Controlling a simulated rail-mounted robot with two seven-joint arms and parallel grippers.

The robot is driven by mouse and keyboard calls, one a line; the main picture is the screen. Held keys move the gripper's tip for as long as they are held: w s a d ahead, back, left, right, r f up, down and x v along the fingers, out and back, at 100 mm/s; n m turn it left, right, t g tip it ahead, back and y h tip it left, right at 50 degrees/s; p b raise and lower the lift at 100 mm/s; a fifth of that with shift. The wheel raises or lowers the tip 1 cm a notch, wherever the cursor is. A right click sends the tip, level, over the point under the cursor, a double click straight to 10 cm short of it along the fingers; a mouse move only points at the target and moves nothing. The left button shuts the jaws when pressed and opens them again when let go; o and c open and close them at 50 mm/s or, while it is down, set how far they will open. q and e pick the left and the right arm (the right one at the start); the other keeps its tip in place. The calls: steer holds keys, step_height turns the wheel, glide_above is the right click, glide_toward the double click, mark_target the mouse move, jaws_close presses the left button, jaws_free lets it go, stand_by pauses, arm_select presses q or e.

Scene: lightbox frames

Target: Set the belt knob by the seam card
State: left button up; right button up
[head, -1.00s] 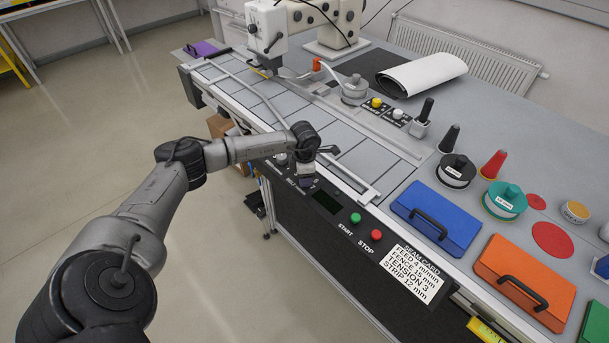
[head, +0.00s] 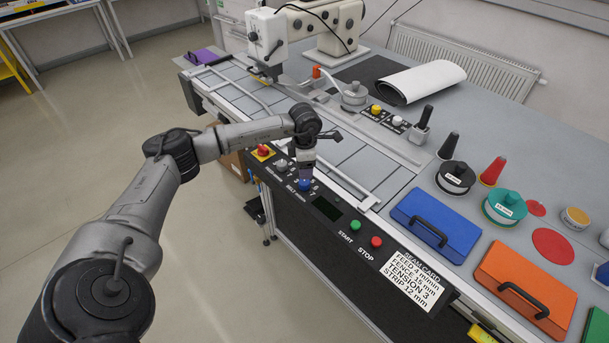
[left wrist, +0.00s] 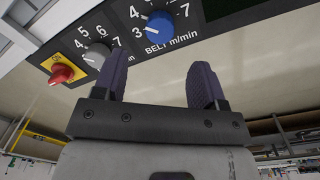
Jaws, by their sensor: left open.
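The blue belt knob (head: 304,184) sits on the black front panel; it also shows in the left wrist view (left wrist: 159,26) above the label BELT m/min. Its white mark seems to point left, near the 3, but is too small to read surely. My left gripper (head: 306,172) is just above the knob; in the left wrist view its two dark fingers (left wrist: 160,76) are apart with nothing between them. The knob appears beyond the fingertips, clear of them. The seam card (head: 411,280) reads feed 4 m/min, fence 15 mm, tension 3, strip 12 mm. My right gripper is not seen.
A grey knob (head: 281,166) and a red knob on a yellow plate (head: 263,151) sit left of the belt knob. A dark display (head: 327,208), green start button (head: 355,217) and red stop button (head: 376,242) sit to its right.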

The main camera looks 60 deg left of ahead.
arm_select(q)
steer(key=shift+r, duration=2.75)
steer(key=shift+d, duration=0.1)
